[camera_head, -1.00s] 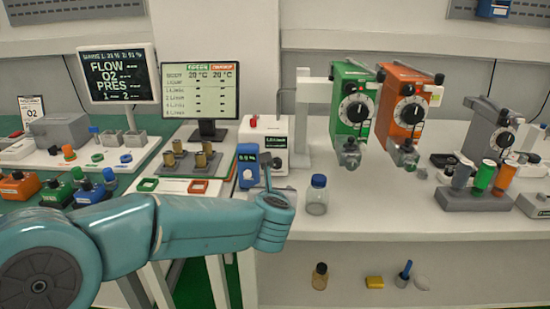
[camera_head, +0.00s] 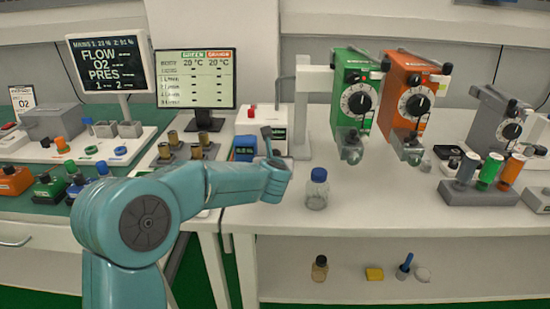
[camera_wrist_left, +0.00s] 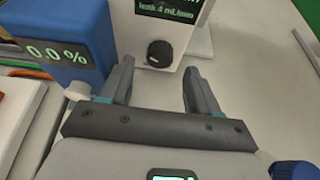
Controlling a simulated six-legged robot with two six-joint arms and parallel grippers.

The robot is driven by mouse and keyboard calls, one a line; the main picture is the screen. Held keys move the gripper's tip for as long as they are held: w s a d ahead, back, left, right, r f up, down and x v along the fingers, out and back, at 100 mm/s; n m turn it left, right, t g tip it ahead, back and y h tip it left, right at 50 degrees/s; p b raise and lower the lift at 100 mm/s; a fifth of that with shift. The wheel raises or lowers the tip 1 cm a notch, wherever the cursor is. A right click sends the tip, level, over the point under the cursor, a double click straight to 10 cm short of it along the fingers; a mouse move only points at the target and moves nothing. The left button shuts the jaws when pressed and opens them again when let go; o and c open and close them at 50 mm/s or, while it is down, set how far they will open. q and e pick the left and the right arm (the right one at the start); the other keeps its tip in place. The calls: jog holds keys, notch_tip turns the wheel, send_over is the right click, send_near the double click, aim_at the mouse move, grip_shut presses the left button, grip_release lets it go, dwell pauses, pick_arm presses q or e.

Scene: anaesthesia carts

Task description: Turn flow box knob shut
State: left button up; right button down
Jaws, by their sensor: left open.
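The flow box (camera_head: 250,117) is a white box with a red button on top and a small dark display, standing at the back of the bench. In the left wrist view its white front (camera_wrist_left: 183,42) shows the lit text "leak 4 mL/min" and a black round knob (camera_wrist_left: 160,53). My left gripper (camera_head: 270,146) is in front of it and hides its lower front in the head view. In the left wrist view the gripper (camera_wrist_left: 158,68) is open and empty, its fingers pointing at the knob, which appears just beyond and between the fingertips. My right gripper is not in view.
A blue box reading 0.0 % (camera_wrist_left: 65,40) stands close left of the flow box. A blue-capped glass bottle (camera_head: 317,190) stands to the right of my gripper. Green (camera_head: 356,95) and orange (camera_head: 410,100) vaporizers hang further right. The bench front between is clear.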

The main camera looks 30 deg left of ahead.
pick_arm(q)
jog(key=shift+x, duration=1.55)
jog(key=c, duration=1)
jog(key=shift+c, duration=0.2)
jog(key=shift+r+p, duration=0.1)
jog(key=shift+p, duration=0.2)
jog(key=shift+d+m+g+y+p, duration=0.1)
jog(key=shift+m+g+y+p, duration=0.2)
jog(key=shift+m+y+p, duration=0.35)
jog(key=shift+m+y, duration=0.45)
jog(key=shift+m, duration=0.6)
jog(key=shift+w+d+f+m+g+y, duration=0.15)
jog(key=shift+m+g+y, duration=0.25)
jog(key=shift+m+y, duration=0.55)
jog(key=shift+f+m+y+b, duration=0.1)
jog(key=shift+m+y+b, duration=0.5)
jog(key=shift+m, duration=1.05)
